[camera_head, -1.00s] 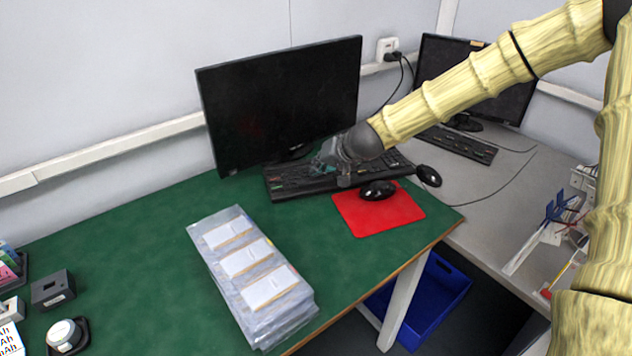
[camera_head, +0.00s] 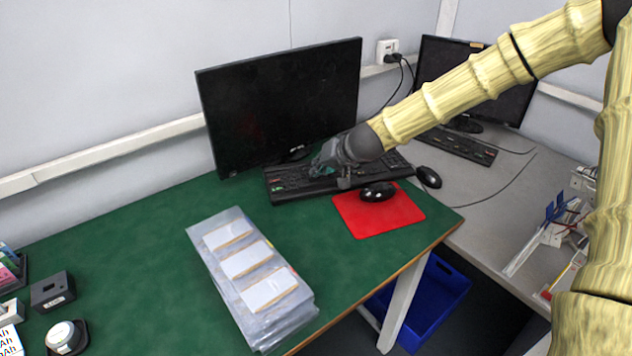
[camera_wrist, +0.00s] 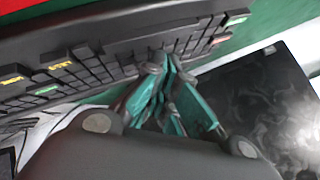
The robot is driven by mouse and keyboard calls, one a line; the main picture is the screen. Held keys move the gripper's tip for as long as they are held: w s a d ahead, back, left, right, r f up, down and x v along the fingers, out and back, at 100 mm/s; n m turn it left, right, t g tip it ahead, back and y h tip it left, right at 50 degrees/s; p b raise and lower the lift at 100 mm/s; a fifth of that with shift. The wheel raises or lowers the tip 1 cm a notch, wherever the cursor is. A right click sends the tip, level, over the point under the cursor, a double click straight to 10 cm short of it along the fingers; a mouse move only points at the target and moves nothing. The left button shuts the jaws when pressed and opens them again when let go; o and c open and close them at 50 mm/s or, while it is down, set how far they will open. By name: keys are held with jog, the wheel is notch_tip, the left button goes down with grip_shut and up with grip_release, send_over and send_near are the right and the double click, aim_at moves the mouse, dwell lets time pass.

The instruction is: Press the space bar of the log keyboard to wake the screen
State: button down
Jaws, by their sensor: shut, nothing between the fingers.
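The black log keyboard (camera_head: 290,186) lies on the green table in front of the larger black monitor (camera_head: 280,100), whose screen is dark. My gripper (camera_head: 322,168) is over the middle of this keyboard, its fingers shut and empty. In the wrist view the closed teal fingertips (camera_wrist: 165,62) are at the keyboard's (camera_wrist: 90,50) keys, near its edge. I cannot tell whether they touch a key.
A stack of clear trays (camera_head: 215,262) lies in front. A second keyboard (camera_head: 460,145) and monitor stand on the grey table.

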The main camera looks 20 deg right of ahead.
aim_at(318, 180)
jog(key=shift+f, duration=0.15)
jog(key=shift+f, duration=0.3)
jog(key=shift+f+b, duration=0.4)
jog(key=shift+b, duration=0.1)
dwell(0.8)
jog(key=shift+r, duration=0.15)
jog(key=shift+r+p, duration=0.7)
jog(key=shift+p, duration=0.05)
jog(key=shift+r, duration=0.1)
jog(key=shift+r+p, duration=2.05)
jog(key=shift+r, duration=0.4)
